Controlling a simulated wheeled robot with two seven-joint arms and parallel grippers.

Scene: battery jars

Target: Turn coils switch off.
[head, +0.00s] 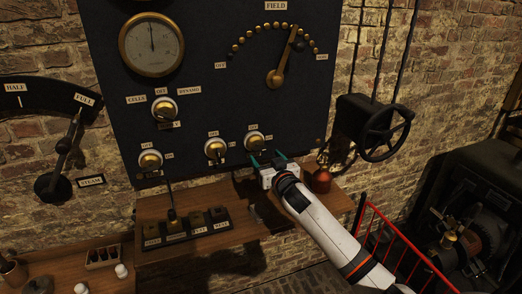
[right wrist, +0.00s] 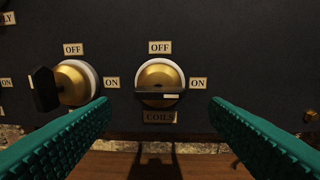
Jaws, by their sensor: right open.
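The coils switch (right wrist: 160,75) is a round brass knob with a black handle bar, centred in the right wrist view. Its bar lies level, with a pale strip toward the ON label (right wrist: 198,83) at right. The OFF label (right wrist: 160,48) is above and the COILS label (right wrist: 160,117) below. In the head view the switch (head: 254,139) is at the panel's lower right. My right gripper (head: 267,158) is open just in front of and below it. Its green fingers (right wrist: 159,108) spread to either side, apart from the knob. My left gripper is out of view.
A similar switch (right wrist: 75,82) sits close at left, its black handle sticking out. A wooden shelf (head: 190,257) with a labelled key block (head: 185,232) lies below the panel. A copper vessel (head: 320,181) and a black handwheel (head: 387,132) are to the right.

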